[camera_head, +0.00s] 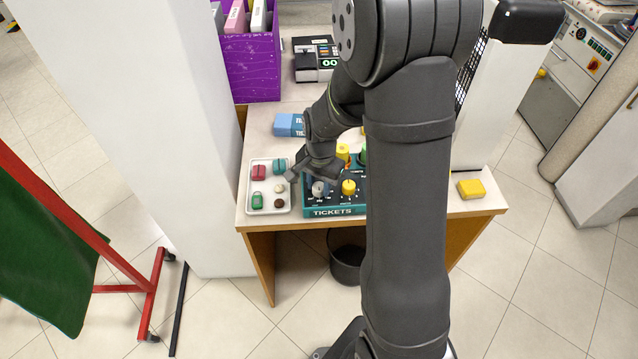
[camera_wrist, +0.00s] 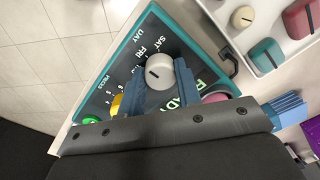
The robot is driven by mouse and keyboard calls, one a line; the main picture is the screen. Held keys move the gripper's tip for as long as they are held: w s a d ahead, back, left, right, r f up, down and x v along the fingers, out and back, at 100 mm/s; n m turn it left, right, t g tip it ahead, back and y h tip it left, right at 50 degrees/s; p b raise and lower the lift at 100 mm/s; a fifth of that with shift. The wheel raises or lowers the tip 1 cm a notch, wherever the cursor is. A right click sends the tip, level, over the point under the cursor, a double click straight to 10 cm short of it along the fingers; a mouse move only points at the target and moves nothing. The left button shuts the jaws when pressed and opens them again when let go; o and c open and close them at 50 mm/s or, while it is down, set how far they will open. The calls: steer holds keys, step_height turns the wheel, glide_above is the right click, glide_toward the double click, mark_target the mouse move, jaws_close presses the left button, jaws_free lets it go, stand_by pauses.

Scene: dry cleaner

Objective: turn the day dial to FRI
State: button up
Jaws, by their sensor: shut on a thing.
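The teal ticket panel (camera_head: 335,211) sits at the table's front edge, and its dark face fills much of the wrist view (camera_wrist: 110,82). The day dial (camera_wrist: 158,68) is a pale grey round knob with a dark mark, beside the printed words DAY, SAT and FRI. It also shows in the head view (camera_head: 318,188). My gripper (camera_wrist: 162,78) is shut on the dial, with a blue finger on either side of it. FRI and SAT are readable near the knob; labels further round are partly covered by a finger. I cannot tell exactly which day the mark points to.
Yellow knobs (camera_head: 348,187) and a green knob (camera_wrist: 90,119) stand close by on the panel; a pink knob (camera_wrist: 215,97) is just beside one finger. A white tray (camera_head: 248,193) with small colored items is left of the panel. A yellow block (camera_head: 471,189) lies right.

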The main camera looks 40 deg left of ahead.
mark_target(321, 187)
steer(key=o, duration=1)
steer(key=shift+r, duration=0.15)
steer(key=r, duration=1.7)
steer(key=shift+d+r, duration=0.1)
steer(key=shift+d, duration=0.2)
steer(key=f, duration=1.7)
steer(key=shift+a+f, duration=0.25)
steer(key=shift+a, duration=0.05)
